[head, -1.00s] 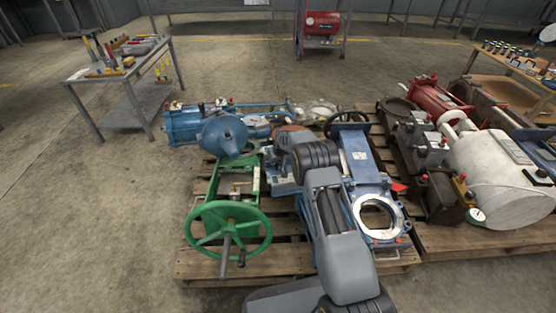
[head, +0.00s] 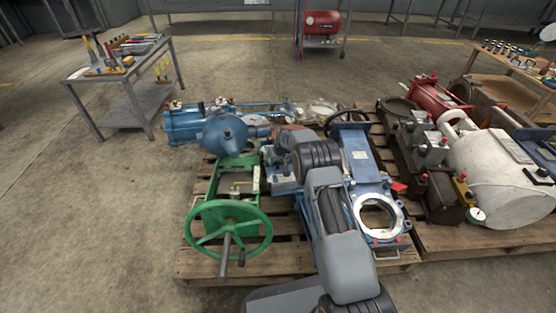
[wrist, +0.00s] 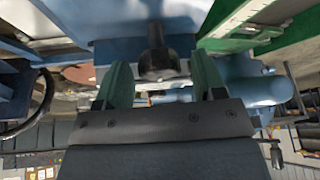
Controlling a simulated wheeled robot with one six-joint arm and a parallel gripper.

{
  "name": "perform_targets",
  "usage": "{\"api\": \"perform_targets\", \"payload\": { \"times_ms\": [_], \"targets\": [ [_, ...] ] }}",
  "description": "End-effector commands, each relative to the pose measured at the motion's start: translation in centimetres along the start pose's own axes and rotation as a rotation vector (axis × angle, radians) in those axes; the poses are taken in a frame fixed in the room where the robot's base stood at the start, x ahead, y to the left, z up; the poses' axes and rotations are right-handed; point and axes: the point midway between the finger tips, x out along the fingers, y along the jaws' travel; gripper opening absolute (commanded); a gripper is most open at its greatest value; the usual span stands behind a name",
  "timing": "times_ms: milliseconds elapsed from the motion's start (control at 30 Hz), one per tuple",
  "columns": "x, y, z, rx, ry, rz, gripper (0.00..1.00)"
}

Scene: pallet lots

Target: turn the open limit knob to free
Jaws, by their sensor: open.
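A dark knob (wrist: 158,62) on a short stem sticks out from a blue housing (wrist: 115,22) in the wrist view. I take it for the open limit knob, but no marking on it can be read. My gripper (wrist: 161,76) is open, with one green finger on each side of the knob and a gap showing on both sides. The blue actuator (head: 224,134) lies at the back left of the near pallet in the head view. My arm reaches toward it and hides my fingers and the knob there.
A green valve frame with a green handwheel (head: 229,226) stands at the pallet's front left. A blue gate valve (head: 362,165) is to the right of my arm. A white cylinder (head: 500,165) lies on the right pallet.

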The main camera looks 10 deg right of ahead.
Motion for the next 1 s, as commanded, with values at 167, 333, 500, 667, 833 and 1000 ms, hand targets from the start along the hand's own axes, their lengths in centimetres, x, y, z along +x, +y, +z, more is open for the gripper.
{"api": "perform_targets", "payload": {
  "times_ms": [167, 333, 500, 667, 833, 1000],
  "targets": [
    [-1.9, 0.0, -0.2, 0.001, 0.001, 0.0, 0.63],
    [-5.5, 0.0, -0.3, 0.001, 0.003, 0.0, 0.63],
    [-8.9, -0.1, -0.2, 0.0, 0.001, 0.0, 0.63],
    [-11.4, 0.0, -0.2, 0.0, 0.001, 0.0, 0.63],
    [-13.1, 0.0, -0.1, -0.001, 0.001, 0.0, 0.63],
    [-13.7, 0.0, 0.0, -0.001, 0.0, 0.0, 0.63]
  ]
}}
